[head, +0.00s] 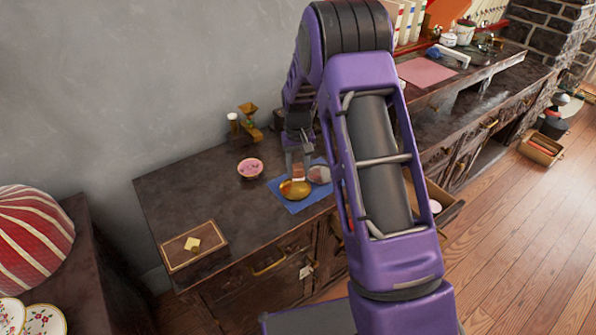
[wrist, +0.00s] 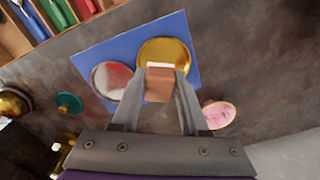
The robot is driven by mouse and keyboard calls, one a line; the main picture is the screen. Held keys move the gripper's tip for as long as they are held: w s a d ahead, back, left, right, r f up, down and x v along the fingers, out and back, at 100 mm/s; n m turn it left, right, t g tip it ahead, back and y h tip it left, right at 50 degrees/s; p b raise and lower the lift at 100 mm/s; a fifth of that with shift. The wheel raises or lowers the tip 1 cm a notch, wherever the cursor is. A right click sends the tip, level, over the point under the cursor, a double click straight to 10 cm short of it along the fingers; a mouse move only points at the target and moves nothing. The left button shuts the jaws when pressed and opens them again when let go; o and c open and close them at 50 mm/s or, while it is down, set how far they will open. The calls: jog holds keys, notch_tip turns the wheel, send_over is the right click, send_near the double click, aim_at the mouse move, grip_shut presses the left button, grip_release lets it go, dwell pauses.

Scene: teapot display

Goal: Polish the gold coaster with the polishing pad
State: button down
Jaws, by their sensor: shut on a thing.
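The gold coaster (head: 295,190) lies on a blue mat (head: 278,187) on the dark counter. It also shows in the wrist view (wrist: 172,50) at the top middle, partly hidden by what I hold. My gripper (head: 298,172) is shut on the polishing pad (wrist: 160,84), a small brownish block with a pale far edge. The pad (head: 298,179) is right at the coaster, overlapping it in both views. I cannot tell whether they touch. A silvery coaster with a reddish patch (wrist: 112,79) lies beside the gold one on the mat.
A pink bowl (head: 250,168) stands left of the mat. A wooden box (head: 194,247) with a yellow piece on top sits at the counter's front left. A brass object (head: 250,122) stands near the wall. An open drawer (head: 444,206) is on the right.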

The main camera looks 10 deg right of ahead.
jog(key=shift+r, duration=0.15)
jog(key=shift+r+p, duration=0.95)
jog(key=shift+r, duration=0.5)
jog(key=shift+f, duration=0.1)
